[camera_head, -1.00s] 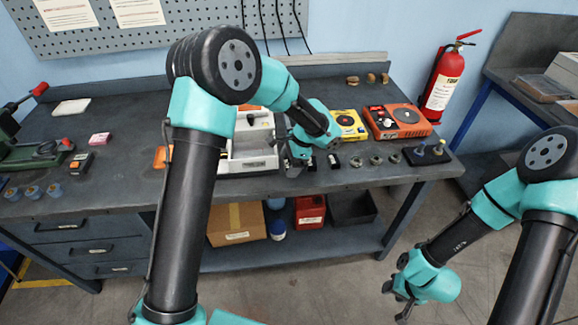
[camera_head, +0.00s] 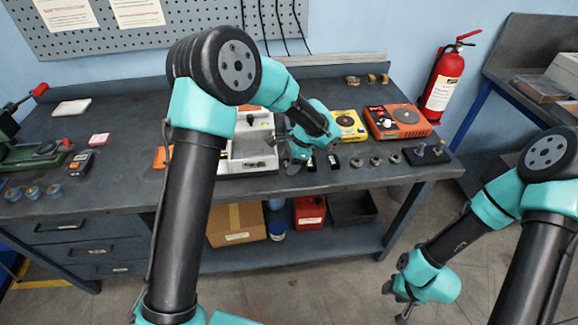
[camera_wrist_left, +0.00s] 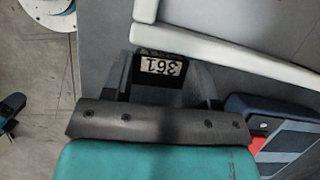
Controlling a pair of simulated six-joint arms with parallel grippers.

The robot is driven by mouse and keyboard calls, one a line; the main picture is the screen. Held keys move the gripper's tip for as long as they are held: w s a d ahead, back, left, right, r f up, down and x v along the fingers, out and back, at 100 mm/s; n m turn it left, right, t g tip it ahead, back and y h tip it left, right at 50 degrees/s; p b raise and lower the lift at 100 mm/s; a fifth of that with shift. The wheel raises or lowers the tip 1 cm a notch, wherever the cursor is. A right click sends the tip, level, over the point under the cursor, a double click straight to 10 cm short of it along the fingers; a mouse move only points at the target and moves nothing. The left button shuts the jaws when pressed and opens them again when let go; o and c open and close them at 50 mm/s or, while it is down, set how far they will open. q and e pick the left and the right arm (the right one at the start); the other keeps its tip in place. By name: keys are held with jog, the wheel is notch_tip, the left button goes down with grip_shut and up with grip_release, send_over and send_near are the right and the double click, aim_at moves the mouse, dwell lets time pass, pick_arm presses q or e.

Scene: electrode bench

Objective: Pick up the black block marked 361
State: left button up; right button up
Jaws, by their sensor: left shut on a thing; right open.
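The black block marked 361 (camera_wrist_left: 160,67) shows in the left wrist view, its pale label upside down and facing the camera. My left gripper (camera_wrist_left: 161,80) is shut on it, with one finger on each side. In the head view my left gripper (camera_head: 295,165) is at the front part of the bench, just right of the grey-white machine, and I cannot make out the block there. My right gripper (camera_head: 400,294) is open and empty, low in front of the bench, away from the block.
The grey-white machine (camera_head: 249,158) is close on the left. Small dark blocks (camera_head: 333,160) and several round pieces (camera_head: 375,161) lie to the right. The orange device (camera_head: 398,121) and yellow device (camera_head: 348,122) stand behind. The bench's front edge is close.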

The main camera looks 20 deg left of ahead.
aim_at(285, 164)
pick_arm(q)
jog(key=shift+r, duration=1.8)
jog(key=s+d+r, duration=0.1)
jog(key=s+d, duration=0.3)
jog(key=s, duration=1.1)
jog(key=shift+s+d+r, duration=0.2)
